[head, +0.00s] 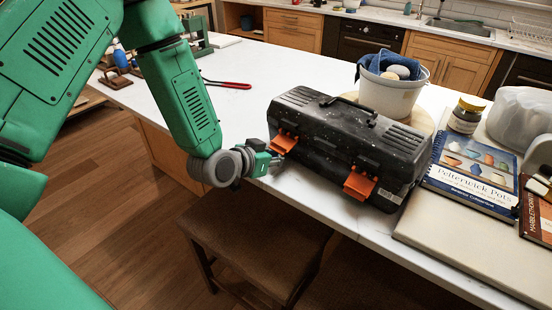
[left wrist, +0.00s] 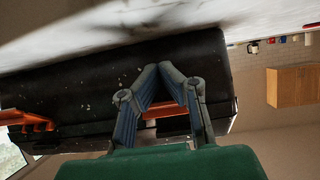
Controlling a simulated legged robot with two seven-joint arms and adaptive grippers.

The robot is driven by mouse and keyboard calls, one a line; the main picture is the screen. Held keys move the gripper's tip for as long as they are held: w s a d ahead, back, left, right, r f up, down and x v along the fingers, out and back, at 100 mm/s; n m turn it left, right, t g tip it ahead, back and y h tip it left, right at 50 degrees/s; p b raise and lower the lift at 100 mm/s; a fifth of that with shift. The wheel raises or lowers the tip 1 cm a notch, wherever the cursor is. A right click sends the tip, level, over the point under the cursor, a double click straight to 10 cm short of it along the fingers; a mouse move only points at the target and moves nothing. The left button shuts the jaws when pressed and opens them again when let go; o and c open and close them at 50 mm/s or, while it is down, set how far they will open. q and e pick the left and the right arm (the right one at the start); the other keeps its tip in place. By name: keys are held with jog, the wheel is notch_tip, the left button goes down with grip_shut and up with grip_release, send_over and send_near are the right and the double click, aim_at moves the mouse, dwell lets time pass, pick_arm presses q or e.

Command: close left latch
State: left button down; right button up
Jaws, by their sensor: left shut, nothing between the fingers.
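A black toolbox (head: 335,140) with pale specks stands on the white counter, lid down. Its left latch (head: 284,142) is orange and sticks out from the front, tilted outward. The right orange latch (head: 359,184) also sticks out. My left gripper (head: 275,161) is at the toolbox's front left, right beside the left latch. In the left wrist view the fingers (left wrist: 172,72) meet at their tips in front of the left latch (left wrist: 160,111), partly covering it. They hold nothing; whether they touch the latch I cannot tell. The other latch (left wrist: 28,121) shows at the left. My right gripper is not in view.
Right of the toolbox are a spiral book (head: 470,175), a jar (head: 466,114) and a pale board (head: 470,240). A white bucket (head: 390,92) with a blue cloth stands behind it. A brown stool (head: 255,240) is below the counter edge. Red-handled pliers (head: 228,85) lie left.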

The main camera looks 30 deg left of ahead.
aim_at(288, 125)
pick_arm(q)
jog(key=shift+r, duration=0.6)
jog(key=shift+p+v, duration=0.65)
jog(key=shift+v, duration=0.15)
jog(key=shift+s+a+r+p, duration=0.1)
jog(key=shift+s+r+p, duration=0.45)
jog(key=shift+r, duration=0.2)
jog(key=shift+s+r+p, duration=0.25)
jog(key=shift+r+p, duration=0.15)
jog(key=shift+r, duration=0.15)
jog(key=shift+w+r+p, duration=0.35)
jog(key=shift+r+p, duration=0.2)
jog(key=shift+r, duration=0.15)
jog(key=shift+w+r+p, duration=0.4)
jog(key=shift+r+p, duration=0.2)
jog(key=shift+r, duration=0.1)
jog(key=shift+w+r+p, duration=0.35)
jog(key=shift+r+p, duration=0.2)
jog(key=shift+r, duration=0.15)
jog(key=shift+w+d, duration=0.15)
jog(key=shift+d, duration=0.05)
jog(key=shift+w+d, duration=0.15)
jog(key=shift+w, duration=0.7)
